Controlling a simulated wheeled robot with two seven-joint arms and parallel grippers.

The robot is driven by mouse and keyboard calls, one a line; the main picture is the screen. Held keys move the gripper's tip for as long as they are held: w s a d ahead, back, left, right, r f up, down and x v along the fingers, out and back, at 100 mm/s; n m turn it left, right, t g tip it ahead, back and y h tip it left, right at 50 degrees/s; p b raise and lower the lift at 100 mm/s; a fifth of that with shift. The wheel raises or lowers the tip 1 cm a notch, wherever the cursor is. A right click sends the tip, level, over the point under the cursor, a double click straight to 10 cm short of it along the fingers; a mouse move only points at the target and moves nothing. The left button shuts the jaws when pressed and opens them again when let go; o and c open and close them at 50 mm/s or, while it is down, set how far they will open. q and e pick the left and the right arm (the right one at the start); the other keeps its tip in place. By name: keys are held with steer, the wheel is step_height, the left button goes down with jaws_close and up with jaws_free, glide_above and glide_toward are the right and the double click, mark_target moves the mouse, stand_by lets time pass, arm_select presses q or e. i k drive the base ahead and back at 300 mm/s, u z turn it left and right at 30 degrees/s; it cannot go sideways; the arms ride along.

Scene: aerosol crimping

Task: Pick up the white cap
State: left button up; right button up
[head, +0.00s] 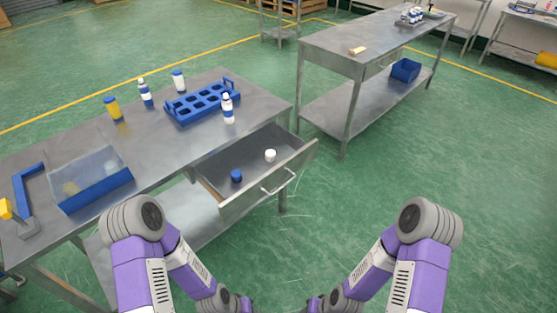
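The white cap (270,155) lies in the open drawer (240,160) of the near metal table, toward the drawer's right side. A blue cap (236,176) lies in the same drawer, to the left and nearer to me. My two purple-and-grey arms show at the bottom of the head view, bent inward toward the middle. Both grippers are below the picture's edge, so I cannot see their fingers. Both arms are apart from the drawer and the caps.
The near table (150,150) holds a blue rack (202,102), several bottles, a clear bin with a blue front (95,190) and a yellow-handled tool (14,215). The drawer front with its handle (278,181) juts toward me. A second table (380,45) stands behind right. Green floor at right is clear.

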mark_target(270, 154)
steer(key=z, duration=1.9)
steer(key=i, duration=1.45)
steer(key=u, duration=0.9)
